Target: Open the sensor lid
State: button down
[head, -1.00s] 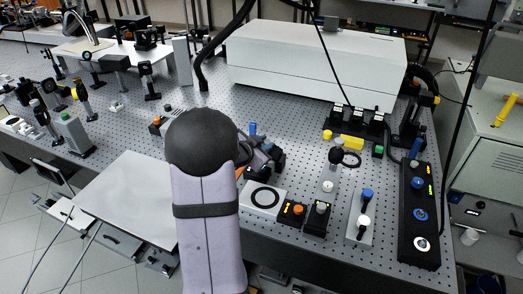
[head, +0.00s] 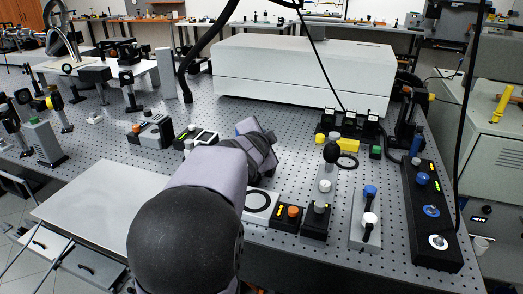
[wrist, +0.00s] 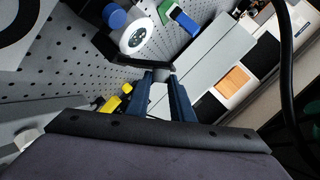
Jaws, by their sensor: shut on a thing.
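My gripper (wrist: 164,82) shows in the wrist view with its two blue fingers close together. They are shut on a small grey part at the edge of a dark flat piece (wrist: 123,54), which appears to be the sensor lid. A white round face with a dark centre (wrist: 134,37) lies right beside this piece, and a blue round knob (wrist: 115,16) is just beyond it. I cannot tell how far the lid is tilted. In the head view my own arm hides the fingertips and the lid.
The perforated table (head: 300,120) carries several small devices. A grey box with an orange knob (head: 153,132) stands left of my arm. Button boxes (head: 289,217) and a black panel (head: 432,215) stand right. A long white housing (head: 300,75) fills the back.

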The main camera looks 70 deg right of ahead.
jog(key=shift+s+f+m+t+b, duration=0.3)
jog(key=shift+s+m+t+b, duration=0.5)
jog(key=shift+b, duration=3.15)
jog(key=s+m+t+b, duration=0.1)
jog(key=m+b, duration=0.1)
jog(key=b, duration=0.4)
jog(key=s+f+m+t+h+b, duration=0.1)
jog(key=s+m+b, duration=0.1)
jog(key=b, duration=0.4)
jog(key=s+m+t+h+b, duration=0.1)
jog(key=s+m+b, duration=0.1)
jog(key=b, duration=0.4)
jog(key=shift+s+f+t, duration=0.1)
jog(key=shift+f+t, duration=0.05)
jog(key=shift+t, duration=0.15)
jog(key=c, duration=1.5)
grip_release()
jog(key=shift+c, duration=0.2)
jog(key=shift+s, duration=0.1)
